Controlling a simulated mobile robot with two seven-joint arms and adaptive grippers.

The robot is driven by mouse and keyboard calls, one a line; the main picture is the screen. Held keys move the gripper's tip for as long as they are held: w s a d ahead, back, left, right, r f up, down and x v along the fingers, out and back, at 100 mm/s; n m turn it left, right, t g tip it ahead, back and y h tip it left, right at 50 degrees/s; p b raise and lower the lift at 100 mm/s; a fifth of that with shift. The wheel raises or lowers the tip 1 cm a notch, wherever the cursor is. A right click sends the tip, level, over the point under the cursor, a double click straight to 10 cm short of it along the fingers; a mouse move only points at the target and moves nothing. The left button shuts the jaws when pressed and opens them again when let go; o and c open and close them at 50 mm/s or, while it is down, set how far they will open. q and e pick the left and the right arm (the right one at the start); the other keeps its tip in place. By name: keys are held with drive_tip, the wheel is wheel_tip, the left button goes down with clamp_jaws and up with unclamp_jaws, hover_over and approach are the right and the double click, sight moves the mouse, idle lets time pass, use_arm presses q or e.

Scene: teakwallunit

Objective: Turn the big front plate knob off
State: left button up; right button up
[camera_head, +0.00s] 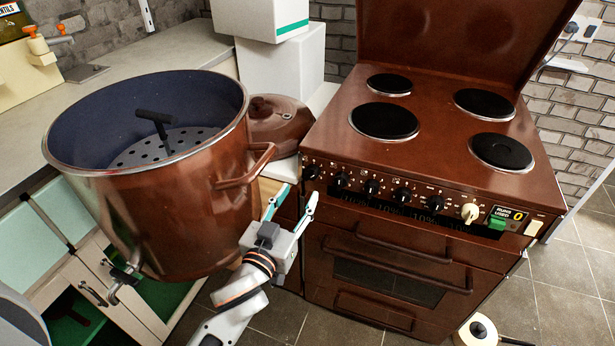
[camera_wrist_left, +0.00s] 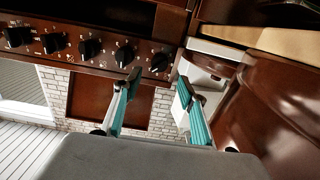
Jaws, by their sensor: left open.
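The brown stove (camera_head: 440,100) has a row of dark knobs on its front panel. The leftmost dark knob (camera_head: 312,172) is closest to my left gripper (camera_head: 293,195). More dark knobs (camera_head: 371,187) and a cream knob (camera_head: 470,212) continue to the right. Which knob is for the big front plate (camera_head: 384,121) I cannot tell from the markings. My left gripper is open and empty, left of and below the panel. In the left wrist view, a dark knob (camera_wrist_left: 158,62) appears between the fingertips (camera_wrist_left: 158,80), seemingly beyond them. My right gripper is not seen.
A large brown pot (camera_head: 170,215) with a blue inside stands left of my left arm, its handle close to the gripper. A brown lid (camera_head: 275,125) lies behind. A green switch (camera_head: 497,222) sits right of the cream knob. The floor before the stove is mostly clear.

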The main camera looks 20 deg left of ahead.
sight(309, 177)
use_arm(q)
drive_tip(key=shift+w+d+r, duration=0.1)
drive_tip(key=shift+w, duration=1.75)
drive_tip(key=shift+w+d+r, duration=0.1)
drive_tip(key=shift+w, duration=1.75)
drive_tip(key=c, duration=1.1)
